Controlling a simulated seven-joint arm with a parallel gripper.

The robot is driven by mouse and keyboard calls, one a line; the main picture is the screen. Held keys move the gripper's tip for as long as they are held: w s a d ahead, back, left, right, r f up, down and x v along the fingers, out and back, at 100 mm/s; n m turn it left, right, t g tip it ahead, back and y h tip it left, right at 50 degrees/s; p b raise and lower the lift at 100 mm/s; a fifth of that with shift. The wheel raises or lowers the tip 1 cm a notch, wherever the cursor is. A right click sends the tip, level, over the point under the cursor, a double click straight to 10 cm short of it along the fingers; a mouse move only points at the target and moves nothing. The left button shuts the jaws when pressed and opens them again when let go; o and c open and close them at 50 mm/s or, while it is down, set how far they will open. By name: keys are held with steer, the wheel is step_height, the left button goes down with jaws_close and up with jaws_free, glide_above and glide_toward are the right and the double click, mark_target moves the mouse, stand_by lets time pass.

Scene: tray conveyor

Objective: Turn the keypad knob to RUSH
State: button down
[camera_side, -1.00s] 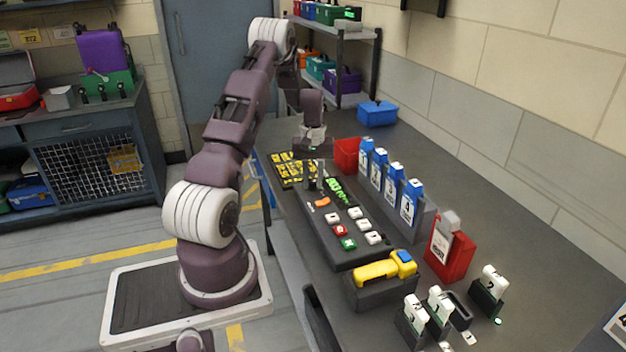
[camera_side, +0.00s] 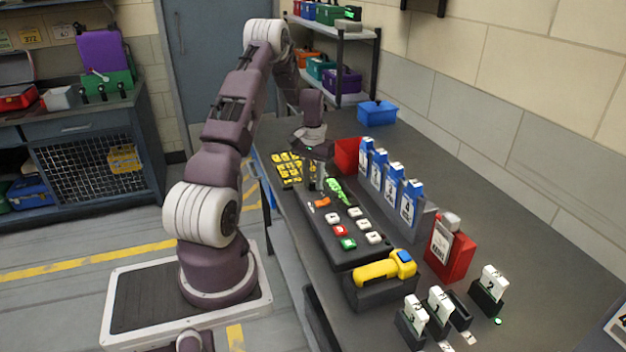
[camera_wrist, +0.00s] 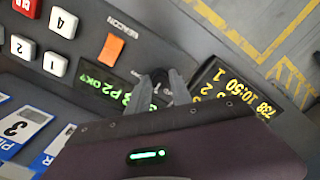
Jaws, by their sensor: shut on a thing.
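The dark keypad panel (camera_side: 318,228) lies on the bench, with white, red and green buttons, an orange switch and a small green-lit display. My gripper (camera_side: 313,187) points down at the panel's far end, beside the display (camera_side: 338,190). In the wrist view, my gripper (camera_wrist: 167,88) is shut on the dark knob (camera_wrist: 166,79), with a finger on either side. The display (camera_wrist: 118,92) next to it shows green text that seems to read "P2 OK?". The knob's markings and pointer are hidden, so its setting cannot be told.
A yellow-text display board (camera_side: 287,170) lies just beyond the panel.

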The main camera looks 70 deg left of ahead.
mark_target(313, 182)
steer(key=c, duration=1.2)
jaws_free()
steer(key=shift+o, duration=0.2)
step_height(313, 182, up, 7)
steer(key=shift+r, duration=0.1)
